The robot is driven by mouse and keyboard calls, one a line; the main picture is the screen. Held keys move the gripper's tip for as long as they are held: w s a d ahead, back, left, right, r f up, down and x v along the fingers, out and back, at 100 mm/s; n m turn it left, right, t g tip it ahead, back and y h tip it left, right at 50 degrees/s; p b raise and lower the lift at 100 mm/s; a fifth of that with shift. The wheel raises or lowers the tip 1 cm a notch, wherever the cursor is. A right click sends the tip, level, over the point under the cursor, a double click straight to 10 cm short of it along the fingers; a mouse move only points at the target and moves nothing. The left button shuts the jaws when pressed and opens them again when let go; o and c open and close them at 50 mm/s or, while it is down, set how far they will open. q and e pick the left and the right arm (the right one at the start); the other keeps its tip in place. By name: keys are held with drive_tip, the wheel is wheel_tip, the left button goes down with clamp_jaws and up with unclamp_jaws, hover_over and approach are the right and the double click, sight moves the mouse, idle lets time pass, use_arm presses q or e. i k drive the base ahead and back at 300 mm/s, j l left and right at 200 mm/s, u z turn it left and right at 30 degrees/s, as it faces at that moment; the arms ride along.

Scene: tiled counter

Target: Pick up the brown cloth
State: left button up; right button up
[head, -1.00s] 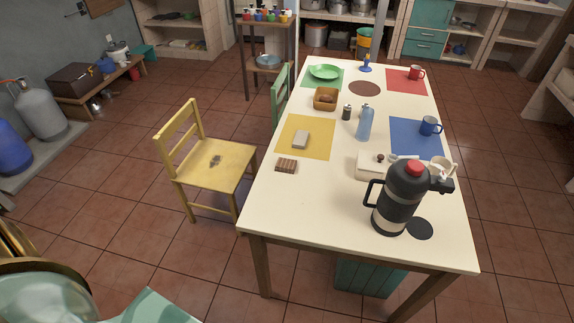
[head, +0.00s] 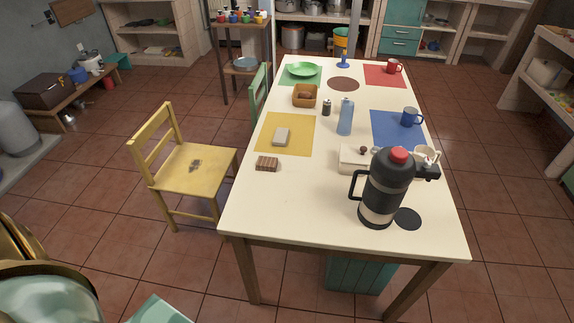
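A small folded brown cloth with pale stripes (head: 266,163) lies flat on the cream table (head: 300,215). It is near the table's left edge, just in front of the yellow mat (head: 298,147). Nothing covers it. Neither of my grippers is in the head view.
A grey block (head: 282,136) lies on the yellow mat. A tall black flask (head: 384,190) stands at the table's near right, by a white box (head: 355,160). A blue bottle (head: 345,117) stands mid-table. A yellow chair (head: 190,168) stands left of the table. The table's near left is bare.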

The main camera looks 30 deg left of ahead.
sight(264, 163)
drive_tip(key=j+z, duration=0.6)
drive_tip(key=z, duration=0.15)
drive_tip(key=j+z, duration=0.4)
drive_tip(key=i+l, duration=0.05)
